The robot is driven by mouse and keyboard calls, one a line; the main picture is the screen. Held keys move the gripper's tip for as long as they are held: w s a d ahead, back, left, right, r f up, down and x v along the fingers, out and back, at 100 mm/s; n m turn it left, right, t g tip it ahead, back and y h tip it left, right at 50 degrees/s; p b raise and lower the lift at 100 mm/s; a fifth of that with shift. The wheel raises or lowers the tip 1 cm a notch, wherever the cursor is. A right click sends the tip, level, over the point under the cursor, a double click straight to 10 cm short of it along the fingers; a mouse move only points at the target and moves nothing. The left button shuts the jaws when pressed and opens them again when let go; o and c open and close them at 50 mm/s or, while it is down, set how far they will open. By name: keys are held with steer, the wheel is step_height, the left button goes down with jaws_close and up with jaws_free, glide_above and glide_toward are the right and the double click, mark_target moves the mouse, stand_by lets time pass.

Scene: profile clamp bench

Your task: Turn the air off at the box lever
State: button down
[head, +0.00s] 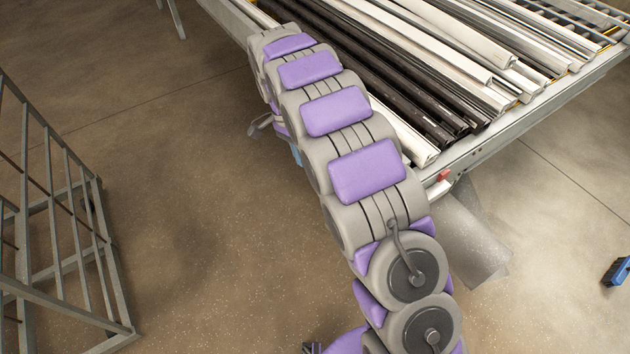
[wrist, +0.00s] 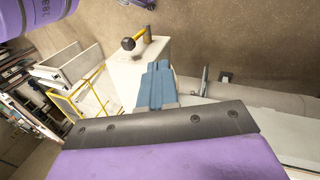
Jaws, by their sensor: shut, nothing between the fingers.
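In the wrist view a cream box (wrist: 135,72) stands beyond my gripper. A yellow lever (wrist: 147,33) with a dark round knob (wrist: 128,43) shows at its far end. My gripper (wrist: 159,66) has two blue-grey fingers lying together, with nothing between them. The fingertips overlap the box's near edge in the picture, short of the lever; I cannot tell whether they touch the box. In the head view my arm hides most of the gripper, and the box and lever cannot be made out.
In the head view a bench (head: 470,146) carries long white and black profiles (head: 425,55). A grey metal rack (head: 105,250) stands at left, with open floor (head: 200,190) between. A blue object (head: 617,271) lies at far right. A metal handle (wrist: 205,80) shows right of the fingers.

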steer(key=s+d+f, duration=0.5)
steer(key=f, duration=0.4)
steer(key=shift+d+f+b, duration=0.2)
steer(key=shift+f+b, duration=0.05)
steer(key=shift+b, duration=0.15)
steer(key=shift+s+d, duration=0.1)
